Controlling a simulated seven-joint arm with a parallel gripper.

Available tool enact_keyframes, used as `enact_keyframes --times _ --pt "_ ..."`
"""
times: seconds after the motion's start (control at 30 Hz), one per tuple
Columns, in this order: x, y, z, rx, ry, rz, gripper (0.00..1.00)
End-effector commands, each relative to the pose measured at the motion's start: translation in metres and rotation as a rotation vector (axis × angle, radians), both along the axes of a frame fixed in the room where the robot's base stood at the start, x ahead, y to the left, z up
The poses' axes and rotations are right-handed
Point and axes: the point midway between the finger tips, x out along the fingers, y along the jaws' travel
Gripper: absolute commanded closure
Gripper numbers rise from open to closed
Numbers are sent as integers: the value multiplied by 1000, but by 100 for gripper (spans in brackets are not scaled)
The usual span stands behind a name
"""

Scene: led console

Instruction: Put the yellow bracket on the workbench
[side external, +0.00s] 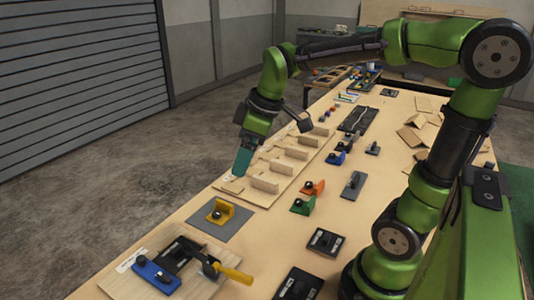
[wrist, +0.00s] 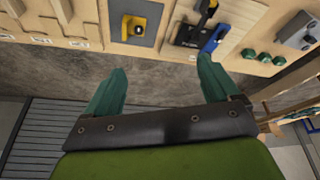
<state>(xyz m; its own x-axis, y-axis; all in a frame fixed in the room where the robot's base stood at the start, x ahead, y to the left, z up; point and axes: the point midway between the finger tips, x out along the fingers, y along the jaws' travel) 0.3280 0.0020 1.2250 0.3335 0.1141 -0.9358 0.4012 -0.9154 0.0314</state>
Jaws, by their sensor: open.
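The yellow bracket (side external: 223,212) stands on a grey mat (side external: 232,224) lying on the near left part of the long wooden workbench (side external: 279,246). A dark knob or hole shows at its middle. In the wrist view the yellow bracket (wrist: 150,17) is at the top, beyond my fingertips, on the grey mat (wrist: 118,12). My gripper (side external: 240,164) is above the bench's left edge, up and to the right of the bracket in the side view. Its two teal fingers are spread and empty in the wrist view (wrist: 162,64).
A wooden rack with upright dividers (side external: 265,184) lies behind the bracket. A board with a blue part (side external: 156,277) and a yellow-handled clamp (side external: 236,275) is in front. Green (side external: 303,206) and orange (side external: 314,187) brackets stand right. Bare bench lies between.

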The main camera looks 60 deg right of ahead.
Motion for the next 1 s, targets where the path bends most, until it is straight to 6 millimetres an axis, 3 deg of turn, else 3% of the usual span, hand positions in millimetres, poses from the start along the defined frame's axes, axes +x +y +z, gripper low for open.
enact_keyframes --times 0.03,0.1,0.33,0.5,1.0 --pt "-20 9 6 41 -43 -111 11" --pt "-41 16 8 117 -86 -270 11" --pt "-85 29 3 356 -158 -609 11" --pt "-93 31 -1 418 -165 -683 11" --pt "-92 31 0 418 -163 -685 11"
